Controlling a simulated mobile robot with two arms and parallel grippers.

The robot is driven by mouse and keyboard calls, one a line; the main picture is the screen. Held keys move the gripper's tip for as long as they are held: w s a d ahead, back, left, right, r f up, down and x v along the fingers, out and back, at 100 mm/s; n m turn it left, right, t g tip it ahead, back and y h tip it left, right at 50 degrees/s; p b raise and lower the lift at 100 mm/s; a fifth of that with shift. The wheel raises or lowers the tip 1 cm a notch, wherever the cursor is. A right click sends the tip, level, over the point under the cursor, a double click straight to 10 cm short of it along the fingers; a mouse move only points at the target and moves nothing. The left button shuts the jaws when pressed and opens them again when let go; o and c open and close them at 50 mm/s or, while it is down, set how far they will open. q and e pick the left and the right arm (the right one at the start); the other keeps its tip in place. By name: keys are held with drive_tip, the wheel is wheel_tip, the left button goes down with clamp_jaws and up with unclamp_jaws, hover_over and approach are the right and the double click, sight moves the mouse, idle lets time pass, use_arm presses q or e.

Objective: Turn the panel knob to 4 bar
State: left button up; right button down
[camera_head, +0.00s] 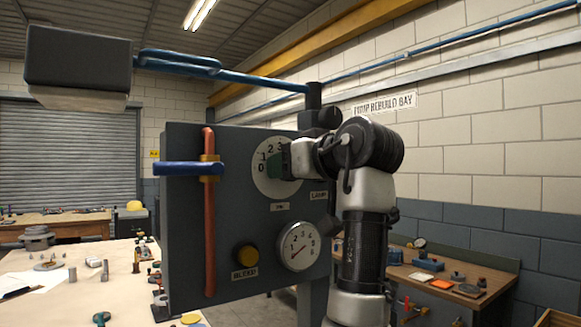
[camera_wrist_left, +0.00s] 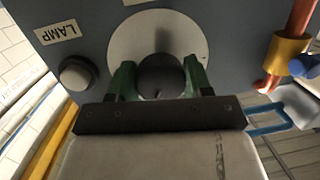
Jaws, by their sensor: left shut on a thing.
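The panel knob (camera_wrist_left: 162,78) is a dark round knob on a pale dial plate (camera_head: 264,184) on the grey panel. In the head view the dial's 0, 1, 2 and 3 show along its upper left; my gripper hides the knob and the rest of the scale. My left gripper (camera_head: 279,164) is shut on the knob. In the left wrist view its green fingers (camera_wrist_left: 160,80) stand on either side of the knob; a small mark shows on the knob's face, but its setting is unreadable. A round gauge (camera_head: 297,250) sits below, its needle pointing lower left. My right gripper is out of view.
A red pipe (camera_head: 209,240) with a blue lever (camera_head: 180,168) stands at the panel's left. Benches with small parts stand left (camera_head: 30,270) and right (camera_head: 480,310). A lamp (camera_wrist_left: 76,73) is beside the dial.

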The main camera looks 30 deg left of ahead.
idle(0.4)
use_arm(q)
drive_tip(key=o, duration=0.9)
drive_tip(key=b+v, duration=0.2)
drive_tip(key=v, duration=0.8)
drive_tip(key=shift+d+b, duration=0.35)
drive_tip(key=shift+d, duration=0.05)
drive_tip(key=shift+s, duration=0.1)
